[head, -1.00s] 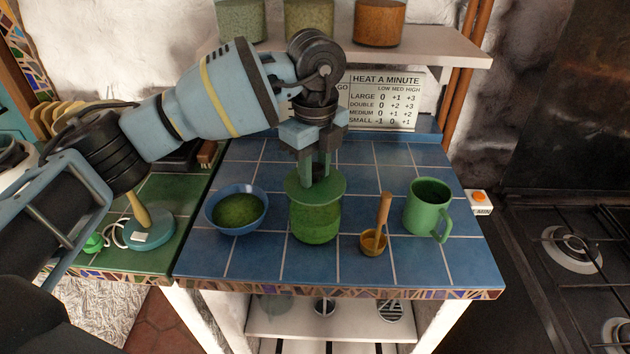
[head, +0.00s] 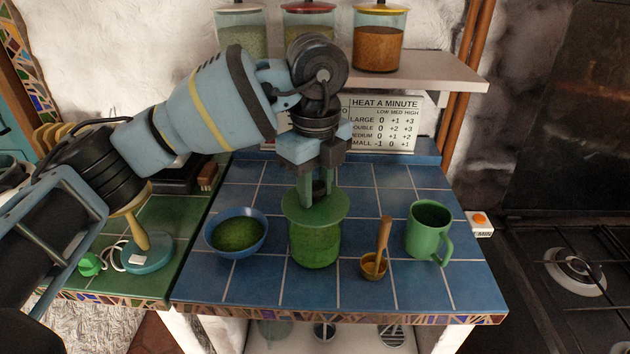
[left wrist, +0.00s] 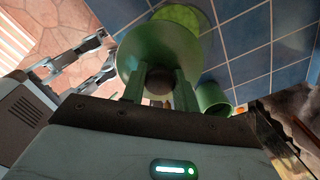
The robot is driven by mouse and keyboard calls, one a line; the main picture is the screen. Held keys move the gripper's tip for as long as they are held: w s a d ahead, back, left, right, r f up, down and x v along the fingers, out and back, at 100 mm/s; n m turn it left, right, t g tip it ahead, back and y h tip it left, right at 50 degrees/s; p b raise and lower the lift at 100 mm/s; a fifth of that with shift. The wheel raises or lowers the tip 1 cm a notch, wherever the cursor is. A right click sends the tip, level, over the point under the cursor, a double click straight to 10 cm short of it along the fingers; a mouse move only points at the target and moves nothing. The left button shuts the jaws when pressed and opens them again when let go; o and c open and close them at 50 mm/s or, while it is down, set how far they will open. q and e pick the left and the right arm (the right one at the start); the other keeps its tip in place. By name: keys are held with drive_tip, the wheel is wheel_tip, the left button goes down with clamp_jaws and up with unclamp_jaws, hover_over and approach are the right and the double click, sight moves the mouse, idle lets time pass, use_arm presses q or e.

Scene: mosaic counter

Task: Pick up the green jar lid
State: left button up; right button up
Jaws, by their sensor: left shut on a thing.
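The green jar lid (head: 315,207) is a flat round disc with a dark knob, level above the glass jar (head: 315,247) with green contents. My left gripper (head: 317,190) points straight down, shut on the lid at its knob. In the left wrist view the lid (left wrist: 158,48) fills the upper middle below the fingers, and the bright green jar (left wrist: 190,14) shows past its edge. The lid looks slightly raised, but the gap is hard to judge. My right gripper is outside the head view; it seems to show, fingers apart and empty, in the left wrist view (left wrist: 92,63).
A blue bowl (head: 237,235) of green contents stands left of the jar. Behind are a sign (head: 385,122) and a shelf (head: 430,77) with jars. The blue tiles behind the mug are clear.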

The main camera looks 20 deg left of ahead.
use_arm(q)
drive_tip(key=s+d+r, duration=0.1)
drive_tip(key=s+d, duration=0.3)
drive_tip(key=s, duration=0.8)
drive_tip(key=shift+d, duration=0.2)
drive_tip(key=shift+r, duration=0.1)
